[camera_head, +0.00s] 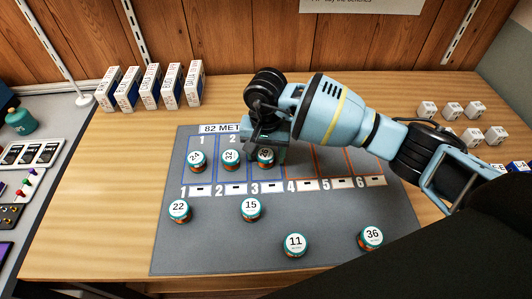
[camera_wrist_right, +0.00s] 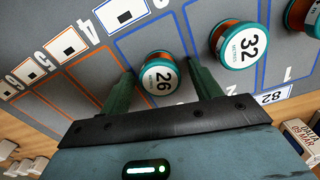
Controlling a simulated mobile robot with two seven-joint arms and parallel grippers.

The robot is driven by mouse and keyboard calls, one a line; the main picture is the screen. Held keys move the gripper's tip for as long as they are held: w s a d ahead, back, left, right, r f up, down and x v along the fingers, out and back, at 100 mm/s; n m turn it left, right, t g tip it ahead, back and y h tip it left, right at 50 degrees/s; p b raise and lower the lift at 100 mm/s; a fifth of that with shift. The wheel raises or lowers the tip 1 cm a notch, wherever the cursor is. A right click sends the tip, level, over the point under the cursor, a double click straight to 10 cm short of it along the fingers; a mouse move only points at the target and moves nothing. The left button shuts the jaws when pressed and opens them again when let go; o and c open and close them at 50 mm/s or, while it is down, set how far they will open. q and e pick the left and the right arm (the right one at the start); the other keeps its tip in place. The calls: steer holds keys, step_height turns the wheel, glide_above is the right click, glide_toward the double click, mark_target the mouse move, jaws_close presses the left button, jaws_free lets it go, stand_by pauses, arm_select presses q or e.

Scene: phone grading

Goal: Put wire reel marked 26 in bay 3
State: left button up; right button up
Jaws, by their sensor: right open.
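The wire reel marked 26 (camera_wrist_right: 161,79) stands upright in bay 3, with a teal rim and copper side. In the head view the reel (camera_head: 265,159) is partly covered by my right gripper (camera_head: 266,147). In the right wrist view my right gripper (camera_wrist_right: 165,88) is open, with one finger on each side of the reel and gaps visible. The bay 3 label (camera_head: 267,188) lies just in front of it on the grey mat (camera_head: 205,250). My left gripper is not in view.
Reel 32 (camera_head: 231,160) stands in bay 2, beside reel 26, and another reel (camera_head: 196,161) in bay 1. Reels 22 (camera_head: 179,211), 15 (camera_head: 251,209), 11 (camera_head: 294,245) and 36 (camera_head: 370,239) stand in front. White boxes (camera_head: 150,87) stand at the back left.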

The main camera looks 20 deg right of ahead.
mark_target(266, 154)
step_height(266, 154, up, 11)
steer(key=shift+r, duration=0.2)
